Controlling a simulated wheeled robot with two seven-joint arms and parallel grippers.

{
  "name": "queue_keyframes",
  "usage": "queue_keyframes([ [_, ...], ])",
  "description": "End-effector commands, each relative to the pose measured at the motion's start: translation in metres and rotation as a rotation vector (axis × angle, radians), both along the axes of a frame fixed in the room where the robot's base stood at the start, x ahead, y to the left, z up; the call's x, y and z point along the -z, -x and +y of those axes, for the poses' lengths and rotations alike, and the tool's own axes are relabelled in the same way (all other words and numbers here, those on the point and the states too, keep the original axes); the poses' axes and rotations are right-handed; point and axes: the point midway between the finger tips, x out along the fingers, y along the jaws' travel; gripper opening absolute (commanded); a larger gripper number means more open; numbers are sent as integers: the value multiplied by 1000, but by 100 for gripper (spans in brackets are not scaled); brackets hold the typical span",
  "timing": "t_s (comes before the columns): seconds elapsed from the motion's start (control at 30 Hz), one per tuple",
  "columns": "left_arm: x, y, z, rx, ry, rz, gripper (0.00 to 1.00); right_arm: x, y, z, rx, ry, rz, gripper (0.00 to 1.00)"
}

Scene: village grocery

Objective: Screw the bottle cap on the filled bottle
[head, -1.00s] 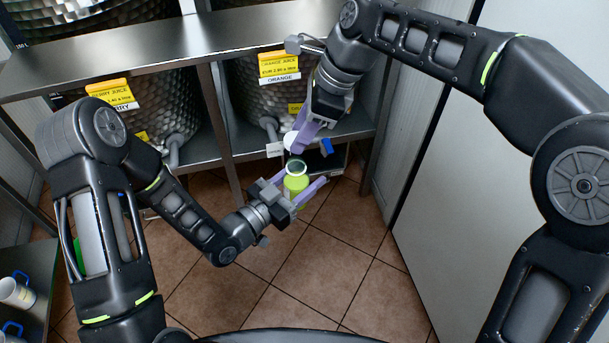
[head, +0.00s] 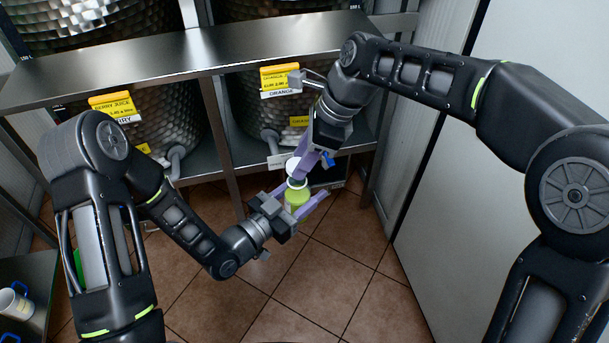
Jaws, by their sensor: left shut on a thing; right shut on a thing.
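The bottle (head: 297,204), with a bright green body and a pale ring at its neck, stands roughly upright in the middle of the head view. My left gripper (head: 306,202) is shut around its body from the left. The white bottle cap (head: 292,166) is just above the bottle mouth. My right gripper (head: 298,172) reaches down from the upper right and is shut on the cap. The cap looks slightly left of the neck. Whether cap and neck touch is not clear, as the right fingers partly hide the mouth.
A metal shelf (head: 180,62) with hammered drums stands behind, with yellow price signs for berry (head: 114,107) and orange (head: 280,80) juice. A blue tap handle (head: 327,159) is close behind my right gripper. A white cup (head: 14,302) is at the lower left. Tiled floor lies below.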

Motion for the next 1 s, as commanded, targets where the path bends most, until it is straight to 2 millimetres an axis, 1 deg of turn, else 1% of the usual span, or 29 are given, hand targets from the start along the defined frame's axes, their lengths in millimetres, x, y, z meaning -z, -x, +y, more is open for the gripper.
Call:
queue_keyframes([
  [0.53, -1, 0, 0, 0, 1, -2, 0, 1, 0, 0, 0, 0, 0, 1],
  [0.83, -1, 0, 0, 0, 1, -2, 0, 15, 0, 0, 0, 1, 1, 1],
  [1.0, -1, 0, 0, 0, 1, -2, 0, 18, 0, 0, 0, 0, 0, 1],
])
